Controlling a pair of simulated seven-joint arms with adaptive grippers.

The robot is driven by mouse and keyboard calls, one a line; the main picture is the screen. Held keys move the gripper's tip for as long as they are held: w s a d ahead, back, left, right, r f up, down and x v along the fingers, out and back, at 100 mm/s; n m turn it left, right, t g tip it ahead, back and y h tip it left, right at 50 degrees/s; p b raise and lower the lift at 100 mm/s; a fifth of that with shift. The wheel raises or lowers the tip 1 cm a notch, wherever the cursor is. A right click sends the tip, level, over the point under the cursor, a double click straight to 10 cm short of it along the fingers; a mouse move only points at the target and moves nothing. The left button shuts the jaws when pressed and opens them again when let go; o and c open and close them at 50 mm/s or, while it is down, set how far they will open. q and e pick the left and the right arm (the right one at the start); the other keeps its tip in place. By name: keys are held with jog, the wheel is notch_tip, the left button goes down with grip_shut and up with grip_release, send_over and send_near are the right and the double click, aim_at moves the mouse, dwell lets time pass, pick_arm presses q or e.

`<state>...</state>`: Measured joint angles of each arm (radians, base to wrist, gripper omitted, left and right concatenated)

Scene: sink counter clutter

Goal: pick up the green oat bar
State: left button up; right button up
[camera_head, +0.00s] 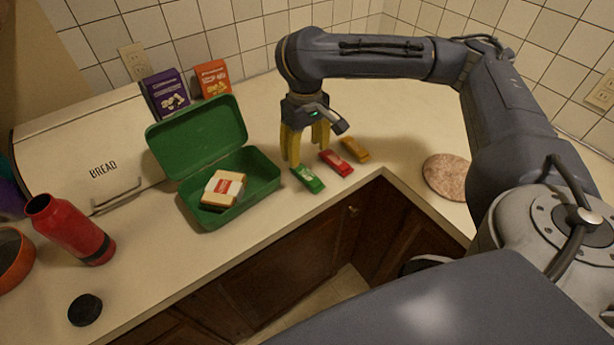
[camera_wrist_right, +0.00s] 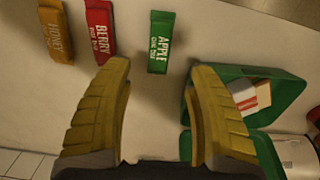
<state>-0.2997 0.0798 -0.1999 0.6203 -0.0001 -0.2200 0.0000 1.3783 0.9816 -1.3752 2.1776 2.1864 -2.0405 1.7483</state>
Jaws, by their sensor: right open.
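The green oat bar (camera_head: 308,179) lies on the counter near its front edge, right of the green lunch box. It also shows in the right wrist view (camera_wrist_right: 161,42), where its label reads "APPLE". My right gripper (camera_head: 305,160) is above the counter just behind the green bar in the head view. In the right wrist view the gripper (camera_wrist_right: 158,75) has its yellow fingers spread wide with nothing between them, and the bar lies beyond the fingertips. My left gripper is not in view.
A red bar (camera_head: 336,162) and an orange bar (camera_head: 355,149) lie right of the green one. The open lunch box (camera_head: 262,190) holds a sandwich pack (camera_head: 223,188). A bread box (camera_head: 75,150), red bottle (camera_head: 70,229) and round board (camera_head: 447,177) also stand on the counter.

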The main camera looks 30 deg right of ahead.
aim_at(307, 175)
jog(key=shift+f, duration=2.1)
jog(key=shift+f, duration=0.1)
jog(key=shift+s+f, duration=0.15)
jog(key=shift+f, duration=0.55)
jog(key=shift+s+f, duration=0.1)
jog(key=shift+f, duration=0.6)
jog(key=shift+d+f, duration=0.1)
jog(key=shift+f, duration=0.95)
jog(key=c, duration=1.2)
